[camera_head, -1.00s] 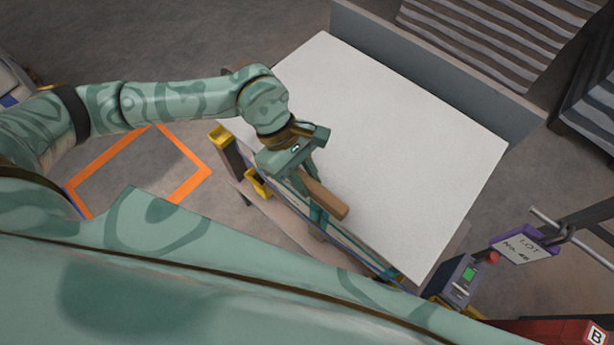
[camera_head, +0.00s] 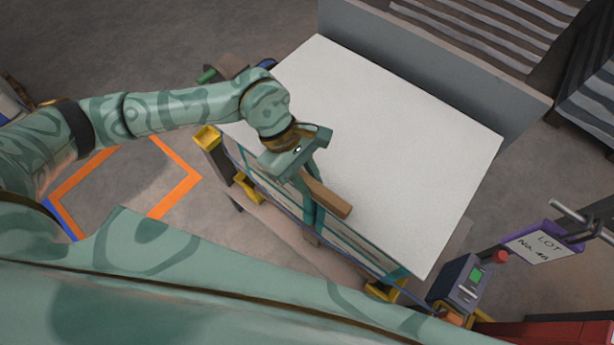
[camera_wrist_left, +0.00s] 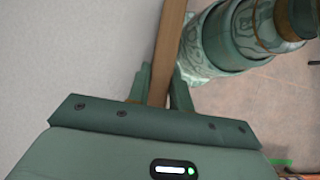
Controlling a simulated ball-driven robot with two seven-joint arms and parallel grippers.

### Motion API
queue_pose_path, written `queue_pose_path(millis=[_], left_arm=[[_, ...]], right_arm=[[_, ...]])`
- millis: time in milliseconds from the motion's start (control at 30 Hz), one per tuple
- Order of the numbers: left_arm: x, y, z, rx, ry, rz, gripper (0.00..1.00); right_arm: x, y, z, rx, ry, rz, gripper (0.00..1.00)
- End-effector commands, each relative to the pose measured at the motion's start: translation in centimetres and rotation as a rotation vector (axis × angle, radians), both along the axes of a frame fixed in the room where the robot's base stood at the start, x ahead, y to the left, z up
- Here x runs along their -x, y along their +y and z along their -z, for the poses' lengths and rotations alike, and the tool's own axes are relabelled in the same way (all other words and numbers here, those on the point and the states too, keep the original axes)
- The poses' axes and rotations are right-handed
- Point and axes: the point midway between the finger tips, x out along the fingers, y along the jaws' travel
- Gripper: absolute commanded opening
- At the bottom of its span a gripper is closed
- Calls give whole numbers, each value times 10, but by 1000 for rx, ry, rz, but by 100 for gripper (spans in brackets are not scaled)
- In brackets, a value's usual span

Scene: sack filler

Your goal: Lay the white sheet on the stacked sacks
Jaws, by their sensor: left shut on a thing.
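The white sheet (camera_head: 390,130) is a broad, flat panel over the stacked sacks (camera_head: 345,238), whose pale sides with teal bands show under its near edge. Whether the sheet touches the sacks I cannot tell. My left gripper (camera_head: 312,182) is at the sheet's near edge, shut on a wooden bar (camera_head: 334,203) that lies along that edge. In the left wrist view the bar (camera_wrist_left: 170,45) runs between the fingers (camera_wrist_left: 160,90), with the white sheet (camera_wrist_left: 70,70) beside it. How the bar joins the sheet is hidden. My right gripper is not in view.
A grey wall panel (camera_head: 430,50) stands behind the stack. Yellow-capped posts (camera_head: 208,138) stand at its near left. A control box (camera_head: 462,280) with a red button and a lot sign (camera_head: 540,243) are at the right. An orange floor frame (camera_head: 178,195) surrounds clear floor.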

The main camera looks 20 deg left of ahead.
Motion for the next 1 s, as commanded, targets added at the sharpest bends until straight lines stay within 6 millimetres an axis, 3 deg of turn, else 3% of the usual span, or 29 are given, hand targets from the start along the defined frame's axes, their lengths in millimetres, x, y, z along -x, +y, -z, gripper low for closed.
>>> queue_pose_path(millis=[33, 100, 467, 567, 1000], left_arm=[[0, 0, -1, 0, -1, 0, 30], [0, 0, -1, 0, -1, 0, 47], [-1, 3, -6, -1, -1, -1, 47], [-5, 10, -20, -1, -5, -1, 47], [-23, 62, -117, -1, -4, -1, 47]], right_arm=[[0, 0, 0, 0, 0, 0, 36], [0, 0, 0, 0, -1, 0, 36], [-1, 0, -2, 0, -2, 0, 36], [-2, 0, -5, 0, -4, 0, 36], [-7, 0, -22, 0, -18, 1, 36]])
